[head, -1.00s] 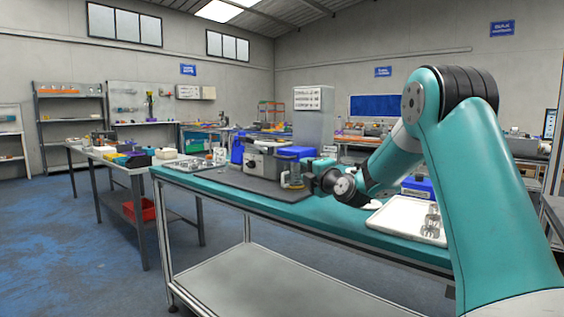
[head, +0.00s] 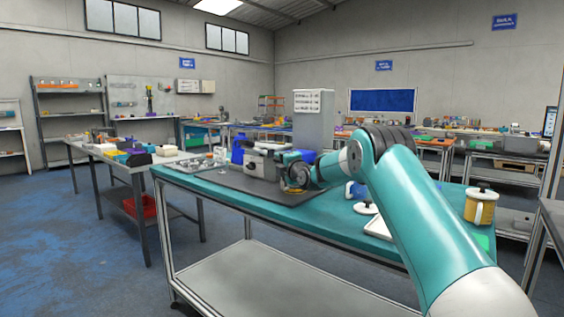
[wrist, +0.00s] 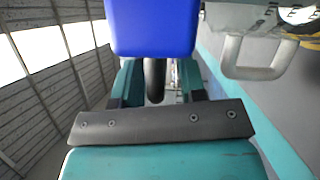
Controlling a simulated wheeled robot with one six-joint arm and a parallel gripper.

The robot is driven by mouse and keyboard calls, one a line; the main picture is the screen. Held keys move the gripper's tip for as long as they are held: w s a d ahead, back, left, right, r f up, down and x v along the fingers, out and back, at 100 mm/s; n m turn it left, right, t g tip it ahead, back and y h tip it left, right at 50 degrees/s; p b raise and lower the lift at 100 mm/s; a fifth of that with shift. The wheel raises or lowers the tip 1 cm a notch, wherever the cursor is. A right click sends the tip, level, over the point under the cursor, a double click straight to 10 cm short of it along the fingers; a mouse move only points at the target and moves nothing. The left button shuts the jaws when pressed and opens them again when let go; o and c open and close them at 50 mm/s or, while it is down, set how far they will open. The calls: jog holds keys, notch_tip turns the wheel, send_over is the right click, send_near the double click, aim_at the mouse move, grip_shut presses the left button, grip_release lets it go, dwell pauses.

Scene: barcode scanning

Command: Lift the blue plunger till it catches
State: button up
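In the wrist view a smooth blue block (wrist: 150,28) fills the top middle, close beyond my gripper (wrist: 158,85). I cannot tell whether this block is the plunger. My gripper's two teal fingers stand apart, with a dark upright rod-like shape (wrist: 155,80) between them. A gap shows on the right of this shape, so the gripper looks open.
A pale handle (wrist: 255,72) stands close to the right of my fingers in the wrist view. A blue container (head: 238,149) stands behind the machine. A white tray (head: 378,229) and a yellowish lidded mug (head: 480,207) are on the teal bench. The mat's front left part is clear.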

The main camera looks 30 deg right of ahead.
grip_shut()
notch_tip(320, 180, up, 12)
jog(key=p, duration=0.1)
jog(key=shift+r, duration=0.15)
jog(key=shift+c, duration=0.3)
grip_release()
jog(key=shift+r, duration=0.1)
jog(key=shift+o, duration=0.3)
jog(key=shift+f, duration=0.25)
jog(key=s+f+b, duration=0.1)
jog(key=s+b, duration=0.3)
jog(key=s, duration=1.3)
jog(key=shift+s+a+b, duration=0.2)
jog(key=shift+a+b, duration=0.1)
jog(key=shift+a, duration=0.05)
